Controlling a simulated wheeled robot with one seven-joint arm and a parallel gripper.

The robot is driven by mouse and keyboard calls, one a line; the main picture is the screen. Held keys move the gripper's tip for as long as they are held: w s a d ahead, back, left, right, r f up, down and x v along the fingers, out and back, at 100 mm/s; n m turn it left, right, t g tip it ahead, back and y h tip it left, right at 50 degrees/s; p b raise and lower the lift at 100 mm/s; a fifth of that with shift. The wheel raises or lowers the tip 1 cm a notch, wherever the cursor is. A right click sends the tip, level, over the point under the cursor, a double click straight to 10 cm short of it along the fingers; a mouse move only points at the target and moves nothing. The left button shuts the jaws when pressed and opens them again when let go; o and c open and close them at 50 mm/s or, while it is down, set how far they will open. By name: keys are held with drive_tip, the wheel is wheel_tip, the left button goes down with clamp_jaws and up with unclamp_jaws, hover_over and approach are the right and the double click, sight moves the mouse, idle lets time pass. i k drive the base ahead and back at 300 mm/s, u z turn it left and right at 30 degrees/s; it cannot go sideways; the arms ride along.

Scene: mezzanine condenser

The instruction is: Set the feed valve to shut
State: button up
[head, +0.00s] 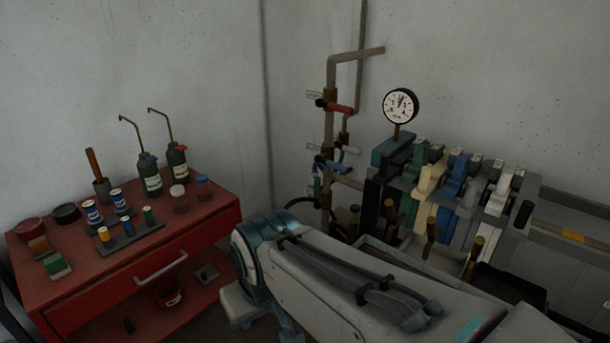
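A vertical pipe stand (329,140) rises in the corner and carries several small valves. A red lever handle (340,108) sticks out to the right near the top, beside a small tag (314,95). A blue lever handle (331,166) sits lower down, and a green part (317,187) is below it. The tags are too small to read, so I cannot tell which valve is the feed valve. My arm crosses the lower middle of the head view in front of the pipe's foot. My gripper is not in view.
A round gauge (400,105) stands right of the pipes, above a rack of coloured blocks (455,180). A red cabinet (100,265) at left holds bottles (150,175), cans and small items. Bare wall and open air lie between cabinet and pipes.

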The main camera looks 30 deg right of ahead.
sight(318, 205)
drive_tip(key=z, duration=0.6)
drive_tip(key=i, duration=0.9)
drive_tip(key=z, duration=1.2)
drive_tip(key=i, duration=0.7)
